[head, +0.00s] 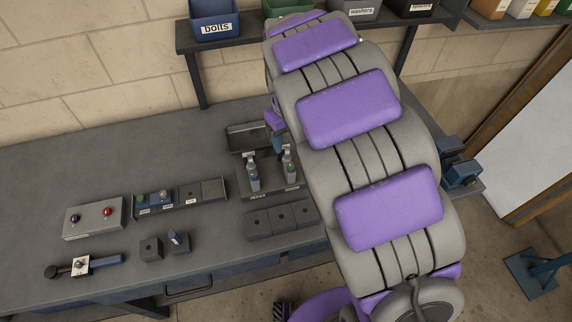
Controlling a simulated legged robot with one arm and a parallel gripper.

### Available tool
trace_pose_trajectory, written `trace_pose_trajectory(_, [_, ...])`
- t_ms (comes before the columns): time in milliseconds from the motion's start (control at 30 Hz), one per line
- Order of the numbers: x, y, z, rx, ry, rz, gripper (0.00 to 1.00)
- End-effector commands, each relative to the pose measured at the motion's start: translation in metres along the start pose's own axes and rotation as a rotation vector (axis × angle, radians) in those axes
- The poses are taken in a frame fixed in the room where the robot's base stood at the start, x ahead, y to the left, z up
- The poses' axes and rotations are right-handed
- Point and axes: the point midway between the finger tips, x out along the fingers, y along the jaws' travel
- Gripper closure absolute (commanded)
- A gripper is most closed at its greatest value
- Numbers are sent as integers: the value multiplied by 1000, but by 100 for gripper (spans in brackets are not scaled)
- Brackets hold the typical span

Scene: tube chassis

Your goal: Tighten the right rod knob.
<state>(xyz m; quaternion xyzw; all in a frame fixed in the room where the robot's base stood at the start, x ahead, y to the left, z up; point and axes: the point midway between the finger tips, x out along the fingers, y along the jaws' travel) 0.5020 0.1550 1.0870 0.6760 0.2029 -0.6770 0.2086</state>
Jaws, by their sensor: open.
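I cannot make out a knob that is clearly the right rod knob. A dark stand (262,196) on the bench holds two upright pale, bottle-like pieces, a left one (253,176) and a right one (289,164) with a greenish part. My purple and grey arm fills the middle and right of the head view and covers the area just right of the stand. A small purple part and a dark blue part show behind the stand at the arm's left edge, but I cannot tell what they are. My gripper cannot be made out.
A grey box (93,218) with a dark and a red knob, a labelled tray (180,198), small dark blocks (281,221) and a black-handled tool (82,266) lie on the grey bench (45,180). Bins, including a blue bolts bin (214,20), line the shelf. The bench's back left is clear.

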Motion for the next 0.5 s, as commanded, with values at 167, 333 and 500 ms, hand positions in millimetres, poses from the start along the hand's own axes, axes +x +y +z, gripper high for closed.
trace_pose_trajectory(167, [39,4,5,2,-5,-5,50])
trace_pose_trajectory(333, [72,-1,1,0,-6,0,50])
trace_pose_trajectory(500, [94,-3,0,1,-6,2,50])
